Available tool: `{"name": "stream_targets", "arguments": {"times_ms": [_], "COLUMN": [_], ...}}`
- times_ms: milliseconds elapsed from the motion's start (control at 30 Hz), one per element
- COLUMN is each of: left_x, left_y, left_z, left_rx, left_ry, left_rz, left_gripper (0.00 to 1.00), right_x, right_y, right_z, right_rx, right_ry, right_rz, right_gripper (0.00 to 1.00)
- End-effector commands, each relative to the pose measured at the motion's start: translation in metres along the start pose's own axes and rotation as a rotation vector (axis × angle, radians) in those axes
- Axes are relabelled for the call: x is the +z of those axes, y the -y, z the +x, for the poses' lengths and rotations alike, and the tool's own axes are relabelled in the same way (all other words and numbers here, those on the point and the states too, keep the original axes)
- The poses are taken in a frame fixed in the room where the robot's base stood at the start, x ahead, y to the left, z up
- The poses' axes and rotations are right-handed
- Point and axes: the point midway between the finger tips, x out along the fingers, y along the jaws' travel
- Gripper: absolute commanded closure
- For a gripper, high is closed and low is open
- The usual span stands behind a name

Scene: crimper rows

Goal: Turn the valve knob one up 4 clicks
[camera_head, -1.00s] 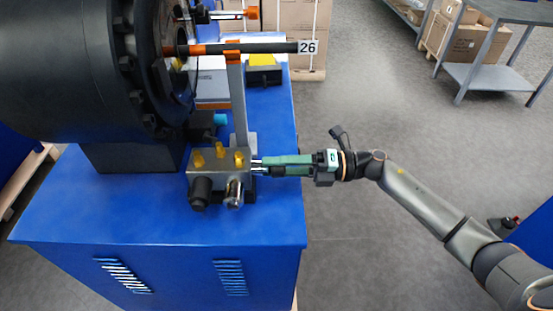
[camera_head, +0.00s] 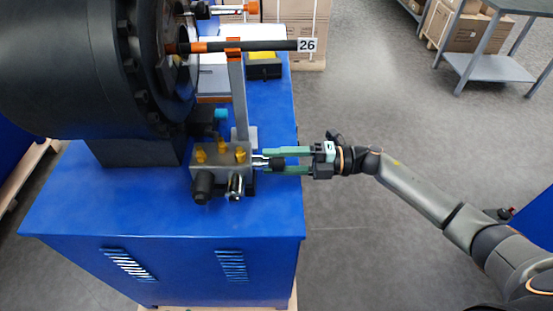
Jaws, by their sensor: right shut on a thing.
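The metal valve block (camera_head: 222,171) sits on the blue cabinet's top near its right edge. It has several brass fittings on top. A dark knob (camera_head: 277,164) on a chrome stem sticks out of its right side. My right gripper (camera_head: 270,162) comes in from the right with its green fingers on two sides of this knob, shut on it. A black cylinder (camera_head: 203,186) and a chrome cylinder (camera_head: 236,186) point out of the block's front. I cannot read any label telling which knob is number one. My left gripper is not in view.
A large black drum-shaped crimper head (camera_head: 95,75) stands at the left. A hose with tag 26 (camera_head: 306,45) runs above a grey upright bracket (camera_head: 237,100) behind the block. The blue cabinet (camera_head: 120,215) has vents.

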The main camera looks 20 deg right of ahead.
Motion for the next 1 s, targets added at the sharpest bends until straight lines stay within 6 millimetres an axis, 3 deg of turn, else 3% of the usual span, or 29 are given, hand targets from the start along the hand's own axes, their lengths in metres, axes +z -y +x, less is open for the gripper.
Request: {"name": "stream_targets", "arguments": {"times_ms": [167,200,433,767,1000], "left_x": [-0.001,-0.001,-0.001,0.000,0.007], "left_y": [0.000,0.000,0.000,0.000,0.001], "left_z": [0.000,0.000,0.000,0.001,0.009], "left_rx": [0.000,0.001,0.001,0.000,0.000], "left_ry": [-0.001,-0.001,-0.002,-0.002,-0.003], "left_rz": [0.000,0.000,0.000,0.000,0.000], "left_gripper": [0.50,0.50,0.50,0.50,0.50], "right_x": [0.000,0.000,0.000,0.000,0.001], "right_y": [0.001,0.001,0.001,0.001,0.004], "right_z": [0.000,0.000,0.000,-0.004,-0.045], "right_rx": [-0.001,-0.001,-0.001,-0.001,-0.006], "right_ry": [-0.001,0.000,0.000,0.001,0.004], "right_rz": [0.000,0.000,-0.001,-0.001,-0.002], "right_gripper": [1.00,0.45,0.19,0.18,0.18]}}
